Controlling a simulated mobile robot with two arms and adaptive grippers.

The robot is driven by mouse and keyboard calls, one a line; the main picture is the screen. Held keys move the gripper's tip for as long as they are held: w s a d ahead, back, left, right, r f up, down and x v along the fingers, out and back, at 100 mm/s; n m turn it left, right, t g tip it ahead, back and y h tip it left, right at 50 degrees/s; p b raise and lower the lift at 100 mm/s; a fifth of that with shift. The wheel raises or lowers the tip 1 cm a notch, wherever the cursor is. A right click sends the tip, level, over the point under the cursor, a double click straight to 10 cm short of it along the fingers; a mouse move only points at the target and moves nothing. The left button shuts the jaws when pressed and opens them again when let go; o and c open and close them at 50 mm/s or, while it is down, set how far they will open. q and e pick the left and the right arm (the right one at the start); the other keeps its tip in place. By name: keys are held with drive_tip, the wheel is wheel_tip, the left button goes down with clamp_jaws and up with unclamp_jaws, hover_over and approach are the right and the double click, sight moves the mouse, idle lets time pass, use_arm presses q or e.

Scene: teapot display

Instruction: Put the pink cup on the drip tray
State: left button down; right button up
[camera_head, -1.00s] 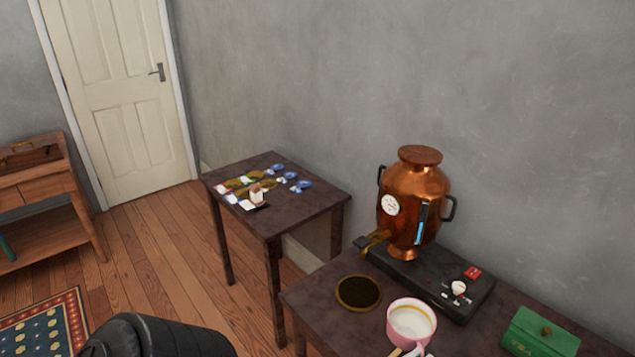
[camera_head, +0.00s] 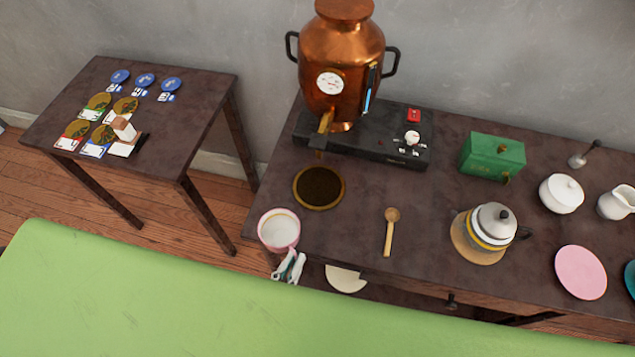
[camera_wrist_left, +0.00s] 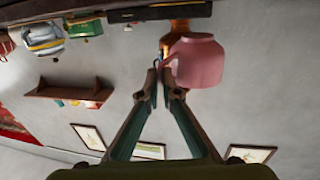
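The pink cup (camera_head: 279,230), pale inside, is upright at the table's front left corner in the head view. It is in front and left of the drip tray (camera_head: 319,206), a dark disc with a golden rim, and apart from it. My left gripper (camera_head: 290,267) is at the cup's near side. In the left wrist view, my left gripper's fingers (camera_wrist_left: 161,82) close at the handle of the pink cup (camera_wrist_left: 196,62). The rest of my left arm is hidden in the head view. My right gripper is not in view.
A copper urn (camera_head: 342,62) on a black base (camera_head: 376,145) stands behind the tray. A wooden spoon (camera_head: 389,232), a glass teapot (camera_head: 490,226) and a green box (camera_head: 492,156) are to the right. A side table (camera_head: 185,130) with tokens stands left. A green surface blocks the bottom.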

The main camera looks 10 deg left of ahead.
use_arm(q)
drive_tip(key=x, duration=0.5)
drive_tip(key=b+x, duration=0.1)
drive_tip(key=x, duration=1)
drive_tip(key=shift+w+d+f+b, duration=0.15)
drive_tip(key=shift+w+d+b, duration=0.1)
drive_tip(key=shift+d+b, duration=0.15)
drive_tip(key=shift+w+d, duration=0.1)
drive_tip(key=shift+w, duration=0.35)
drive_tip(key=shift+f+b, duration=0.3)
drive_tip(key=shift+b, duration=0.05)
wheel_tip(320, 180, down, 3)
drive_tip(key=b, duration=0.4)
drive_tip(key=shift+r, duration=0.1)
drive_tip(key=c, duration=2.6)
unclamp_jaws()
drive_tip(key=o, duration=0.3)
